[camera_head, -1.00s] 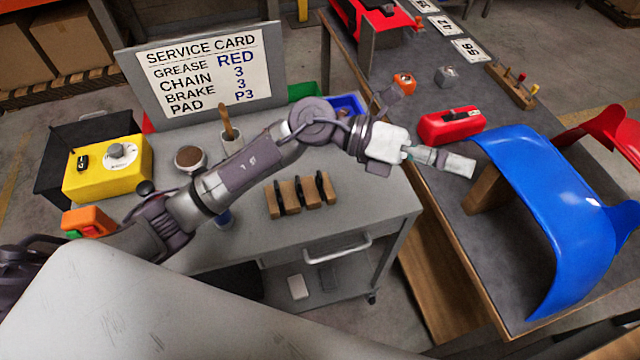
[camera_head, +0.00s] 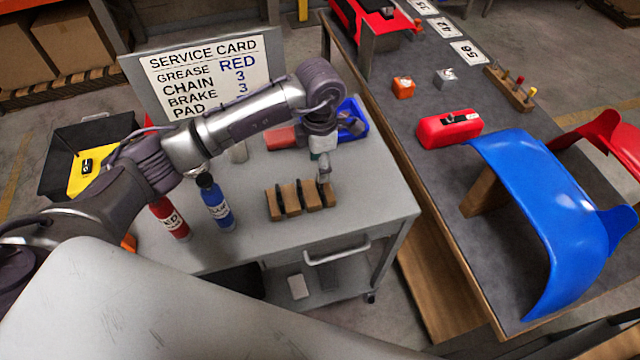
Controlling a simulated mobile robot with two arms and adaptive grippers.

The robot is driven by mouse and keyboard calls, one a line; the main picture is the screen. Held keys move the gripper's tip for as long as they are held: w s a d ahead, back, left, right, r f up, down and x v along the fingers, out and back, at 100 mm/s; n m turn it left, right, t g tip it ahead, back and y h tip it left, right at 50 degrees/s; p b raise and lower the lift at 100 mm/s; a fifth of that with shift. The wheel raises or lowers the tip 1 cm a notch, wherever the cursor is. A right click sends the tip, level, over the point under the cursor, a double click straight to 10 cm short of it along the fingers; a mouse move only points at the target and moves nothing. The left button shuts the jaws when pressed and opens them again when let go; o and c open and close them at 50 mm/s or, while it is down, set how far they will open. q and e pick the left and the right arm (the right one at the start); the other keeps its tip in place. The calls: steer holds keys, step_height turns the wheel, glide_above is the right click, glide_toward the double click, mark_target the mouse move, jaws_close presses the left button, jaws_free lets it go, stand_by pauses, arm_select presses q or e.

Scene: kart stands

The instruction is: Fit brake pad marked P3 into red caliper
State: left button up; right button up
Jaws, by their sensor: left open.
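A wooden rack (camera_head: 272,206) on the grey cart top holds dark upright brake pads (camera_head: 293,198). Their markings are too small to read, so I cannot tell which is P3. My left gripper (camera_head: 324,174) is open and points down at the rack's right end, over or beside the rightmost pad, which it partly hides. I cannot tell if it touches that pad. A red block with a dark slot (camera_head: 450,130), which looks like the red caliper, lies on the dark workbench to the right. My right gripper is not in view.
A service card (camera_head: 205,75) stands behind the cart. Red (camera_head: 170,218) and blue (camera_head: 217,205) bottles stand left of the rack. A blue bin (camera_head: 352,118) is at the cart's back right. A blue curved panel (camera_head: 550,200) stands near the caliper, with an orange cube (camera_head: 403,88) behind.

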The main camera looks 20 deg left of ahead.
mark_target(320, 187)
arm_select(q)
steer(key=shift+f, duration=0.65)
steer(key=shift+s+d+f+p, duration=0.1)
steer(key=shift+f+p, duration=0.2)
steer(key=shift+p, duration=0.2)
step_height(320, 187, down, 4)
steer(key=shift+r+p, duration=0.15)
steer(key=shift+p, duration=0.75)
steer(key=shift+f, duration=0.45)
jaws_close()
